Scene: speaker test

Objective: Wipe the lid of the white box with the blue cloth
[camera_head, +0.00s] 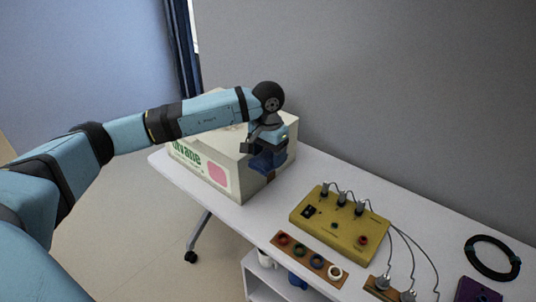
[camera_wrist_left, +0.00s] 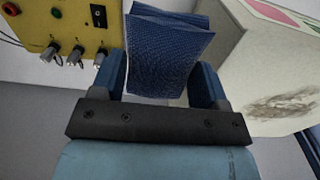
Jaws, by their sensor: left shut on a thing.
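The white box (camera_head: 243,181) stands on the left part of the table, with green print and a pink patch on its front. In the left wrist view the box (camera_wrist_left: 240,75) is at the right, with a grey-brown smudge (camera_wrist_left: 282,105) on what looks like its lid. My left gripper (camera_head: 267,149) is at the right end of the box. It is shut on the folded blue cloth (camera_head: 267,162), which also hangs between the fingers in the left wrist view (camera_wrist_left: 165,58). I cannot tell whether the cloth touches the box. My right gripper is not in view.
A yellow panel box (camera_head: 318,228) with knobs and cables stands right of the white box. A brown strip with coloured rings (camera_head: 300,262) lies before it. A black cable coil (camera_head: 492,257) and a purple item (camera_head: 476,291) are at the far right. A grey wall is behind.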

